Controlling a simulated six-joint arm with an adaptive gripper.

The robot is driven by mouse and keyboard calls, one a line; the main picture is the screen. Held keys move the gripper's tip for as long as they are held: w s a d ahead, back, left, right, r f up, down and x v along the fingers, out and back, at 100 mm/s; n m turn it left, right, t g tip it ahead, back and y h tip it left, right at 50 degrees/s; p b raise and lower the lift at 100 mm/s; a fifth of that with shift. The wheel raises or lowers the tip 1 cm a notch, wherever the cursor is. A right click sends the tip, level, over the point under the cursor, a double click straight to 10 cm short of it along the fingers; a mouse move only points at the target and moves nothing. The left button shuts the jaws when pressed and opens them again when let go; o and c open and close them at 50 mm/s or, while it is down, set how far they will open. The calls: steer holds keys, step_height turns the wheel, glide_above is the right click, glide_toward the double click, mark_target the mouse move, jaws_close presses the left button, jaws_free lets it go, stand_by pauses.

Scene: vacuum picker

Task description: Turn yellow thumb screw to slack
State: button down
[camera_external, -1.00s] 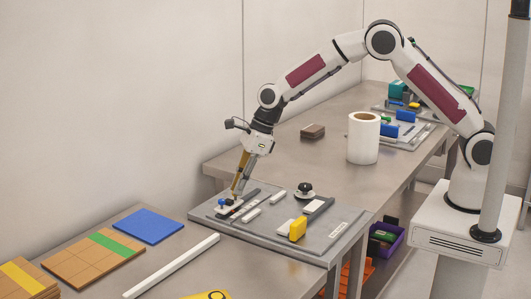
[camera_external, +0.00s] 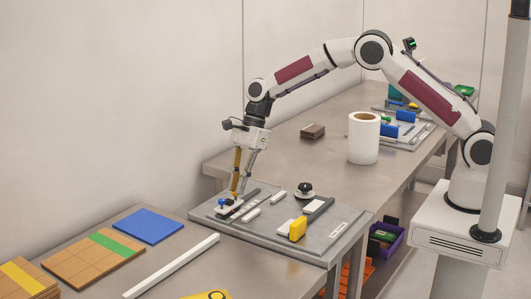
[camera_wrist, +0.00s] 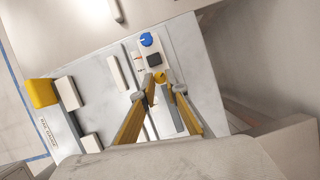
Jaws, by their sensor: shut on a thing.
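The yellow thumb screw (camera_wrist: 160,76) sits at the near end of a small white fixture (camera_wrist: 150,48) in the wrist view. The fixture also carries a blue knob (camera_wrist: 146,39) and a dark block. My gripper (camera_wrist: 163,88) has its two yellow-sided fingers reaching to the screw, one on each side, and is shut on it. The fingertips partly cover the screw, and its slack or tight setting cannot be read. In the external view my gripper (camera_external: 238,194) points down at the fixture (camera_external: 227,209), and the screw is too small to make out.
The fixture stands on a grey plate (camera_external: 275,240) with white bars, a yellow block (camera_external: 298,229) and a black knob (camera_external: 305,188). A white roll (camera_external: 363,138) stands on the bench behind. A blue pad (camera_external: 148,226) lies on the front table.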

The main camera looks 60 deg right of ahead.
steer(key=shift+n, duration=0.4)
steer(key=c, duration=2)
jaws_free()
steer(key=shift+r, duration=0.15)
steer(key=shift+d+r, duration=0.25)
steer(key=shift+r, duration=0.2)
steer(key=shift+v, duration=0.95)
steer(key=d, duration=0.8)
steer(key=s+d, duration=0.1)
steer(key=d, duration=0.3)
steer(key=shift+s+f, duration=0.1)
